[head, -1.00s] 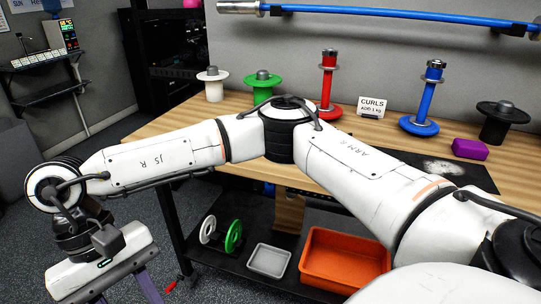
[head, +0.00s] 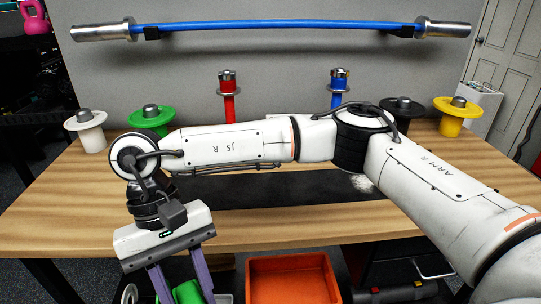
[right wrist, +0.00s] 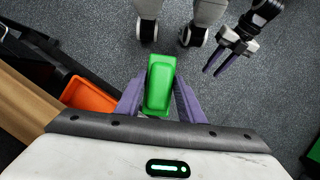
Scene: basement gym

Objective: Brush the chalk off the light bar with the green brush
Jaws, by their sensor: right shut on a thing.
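My right gripper (head: 182,288) hangs in front of the table's near edge at the lower left of the head view. It is shut on the green brush (right wrist: 160,88), a green block between its purple fingers in the right wrist view. A blue bar (head: 280,27) with silver ends is held level on the grey wall panel. I cannot tell whether it is the light bar. A white chalky patch (head: 361,183) shows on the dark mat (head: 260,192), partly behind my right arm. My left gripper (right wrist: 214,69) shows in the right wrist view, open and empty.
On the wooden table (head: 60,205) stand white (head: 90,139), green (head: 150,114), red (head: 228,105), blue (head: 338,100), black (head: 401,110) and yellow (head: 457,125) weight pieces. An orange bin (head: 290,275) sits below. The table's front strip is clear.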

